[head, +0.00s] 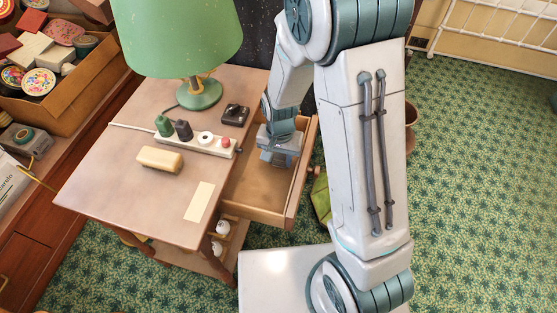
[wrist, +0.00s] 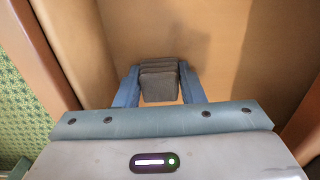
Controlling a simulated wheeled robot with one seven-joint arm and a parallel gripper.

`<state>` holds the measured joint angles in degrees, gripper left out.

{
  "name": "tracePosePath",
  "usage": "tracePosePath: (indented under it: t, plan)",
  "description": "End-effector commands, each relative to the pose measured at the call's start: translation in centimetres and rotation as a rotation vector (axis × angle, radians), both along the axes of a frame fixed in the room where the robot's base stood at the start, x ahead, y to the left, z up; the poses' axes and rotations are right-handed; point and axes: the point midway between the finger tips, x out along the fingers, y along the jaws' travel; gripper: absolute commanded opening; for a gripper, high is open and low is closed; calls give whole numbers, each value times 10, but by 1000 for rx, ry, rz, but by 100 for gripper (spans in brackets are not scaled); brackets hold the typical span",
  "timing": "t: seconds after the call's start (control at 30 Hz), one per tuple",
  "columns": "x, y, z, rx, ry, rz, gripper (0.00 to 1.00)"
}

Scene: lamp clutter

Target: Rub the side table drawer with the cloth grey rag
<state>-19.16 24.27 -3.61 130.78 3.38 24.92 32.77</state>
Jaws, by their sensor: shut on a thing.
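The side table (head: 100,185) has a drawer (head: 262,203) pulled open on its right side. In the head view my gripper (head: 278,158) is down inside the far part of the drawer; its fingertips and the rag are hidden there. In the wrist view my gripper (wrist: 158,88) is shut on the folded grey rag (wrist: 159,82), which sits between the two blue fingers. The drawer's bare bottom (wrist: 215,50) lies beneath the rag. I cannot tell whether the rag touches it.
A green lamp (head: 200,95), a power strip (head: 200,143) with plugs, a dark small box (head: 235,114), a yellowish block (head: 160,159) and a paper strip (head: 199,201) are on the tabletop. A green item (head: 321,198) lies beside the drawer front. Drawer walls closely surround my gripper.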

Motion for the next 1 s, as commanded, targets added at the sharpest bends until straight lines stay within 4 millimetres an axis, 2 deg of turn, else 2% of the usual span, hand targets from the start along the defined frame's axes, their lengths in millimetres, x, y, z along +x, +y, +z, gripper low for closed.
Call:
tracePosePath:
  t: [0.13,0.33,0.37,0.4,0.43,0.67,1.0]
  plan:
    - [8,-3,-2,0,1,0,12]
    - [9,-4,-2,-1,1,0,12]
    - [9,-4,-2,-1,0,0,27]
    - [9,-4,-2,-1,0,0,16]
    - [9,-4,-2,-1,0,0,12]
    - [5,-2,-2,-1,0,1,12]
    - [-19,7,0,0,1,1,12]
